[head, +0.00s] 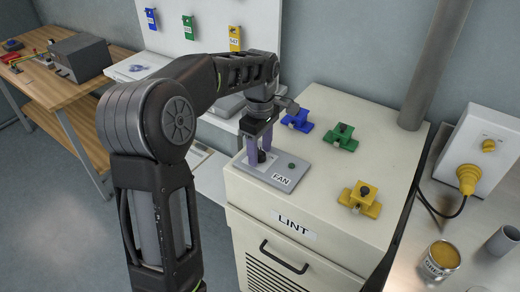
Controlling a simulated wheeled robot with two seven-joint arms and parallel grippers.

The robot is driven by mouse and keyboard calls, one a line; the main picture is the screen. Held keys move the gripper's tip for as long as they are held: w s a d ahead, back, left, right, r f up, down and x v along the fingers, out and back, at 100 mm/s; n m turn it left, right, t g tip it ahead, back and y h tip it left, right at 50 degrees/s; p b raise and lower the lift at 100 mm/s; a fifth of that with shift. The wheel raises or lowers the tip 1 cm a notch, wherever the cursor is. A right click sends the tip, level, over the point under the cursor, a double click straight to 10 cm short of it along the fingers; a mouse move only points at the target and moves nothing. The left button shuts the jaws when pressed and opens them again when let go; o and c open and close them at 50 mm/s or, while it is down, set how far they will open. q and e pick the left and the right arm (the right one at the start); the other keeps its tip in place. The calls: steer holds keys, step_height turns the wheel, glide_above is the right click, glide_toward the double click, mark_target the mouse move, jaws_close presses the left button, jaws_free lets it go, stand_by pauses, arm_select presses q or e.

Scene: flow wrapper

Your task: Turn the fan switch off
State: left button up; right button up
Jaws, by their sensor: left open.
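The fan switch plate (266,178) is a grey panel labelled FAN on the front left of the white LINT cabinet's top. A small dark green round spot (291,166) shows on it. My left gripper (259,151) points down over the plate's back left part, its two fingers apart. A dark upright piece, apparently the switch lever (262,156), shows at the fingers. The fingers hide part of it, so I cannot tell its position or whether they touch it. My right gripper is not in view.
Blue (297,121), green (340,136) and yellow (360,197) clamp-like blocks sit on the cabinet top (320,185). At right are a yellow plug in a white box (483,150) and an open can (440,262). A wooden bench (60,88) stands at left.

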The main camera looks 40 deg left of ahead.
mark_target(260, 151)
arm_select(q)
step_height(260, 151, up, 8)
steer(key=shift+f+p, duration=0.1)
steer(key=shift+p, duration=0.25)
steer(key=shift+f, duration=0.1)
stand_by(0.4)
